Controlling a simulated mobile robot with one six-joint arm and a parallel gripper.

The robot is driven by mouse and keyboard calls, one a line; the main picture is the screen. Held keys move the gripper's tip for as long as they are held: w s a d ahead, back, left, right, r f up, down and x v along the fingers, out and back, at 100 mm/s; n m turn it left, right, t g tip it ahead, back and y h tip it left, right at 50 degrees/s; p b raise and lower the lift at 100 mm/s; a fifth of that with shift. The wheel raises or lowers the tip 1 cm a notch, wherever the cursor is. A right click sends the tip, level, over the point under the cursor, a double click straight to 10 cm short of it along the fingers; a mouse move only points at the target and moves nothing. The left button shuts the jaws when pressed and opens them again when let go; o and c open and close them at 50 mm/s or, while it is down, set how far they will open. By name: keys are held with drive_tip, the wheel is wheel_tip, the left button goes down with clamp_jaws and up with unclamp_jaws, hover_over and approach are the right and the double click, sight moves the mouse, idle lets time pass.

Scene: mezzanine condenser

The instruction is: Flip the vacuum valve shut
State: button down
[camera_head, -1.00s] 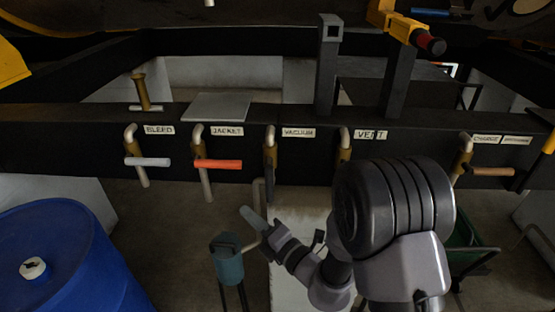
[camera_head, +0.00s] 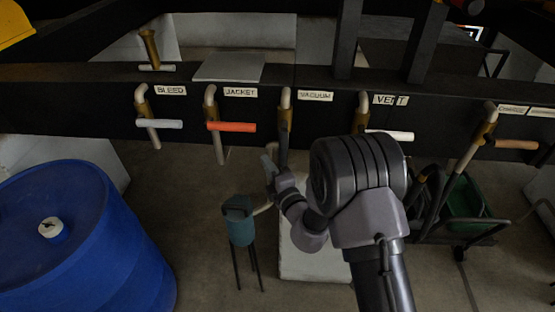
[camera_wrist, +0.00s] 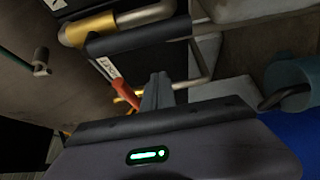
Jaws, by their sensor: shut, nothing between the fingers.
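The vacuum valve (camera_head: 285,128) hangs below the VACUUM label (camera_head: 315,96) on the dark beam. Its dark handle points down, in line with its pipe, unlike the crosswise handles beside it. My gripper (camera_head: 269,164) is shut and empty, just below and slightly left of the handle's lower end. I cannot tell whether it touches. In the wrist view, a dark handle (camera_wrist: 140,38) with a brass body (camera_wrist: 90,28), which appears to be this valve, lies just beyond my shut fingers (camera_wrist: 157,90). The handle's far side is hidden.
The orange JACKET handle (camera_head: 231,127) and white BLEED handle (camera_head: 160,123) sit to the left. The white VENT handle (camera_head: 395,135) is partly behind my arm. A blue drum (camera_head: 90,240), a teal can on legs (camera_head: 239,222) and a green cart (camera_head: 465,200) stand below.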

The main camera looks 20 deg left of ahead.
sight(284, 144)
drive_tip(key=w, duration=0.1)
drive_tip(key=w+d+b, duration=0.1)
drive_tip(key=w, duration=0.1)
drive_tip(key=shift+w+d+b, duration=0.25)
drive_tip(key=shift+d+b, duration=0.1)
drive_tip(key=shift+d, duration=0.05)
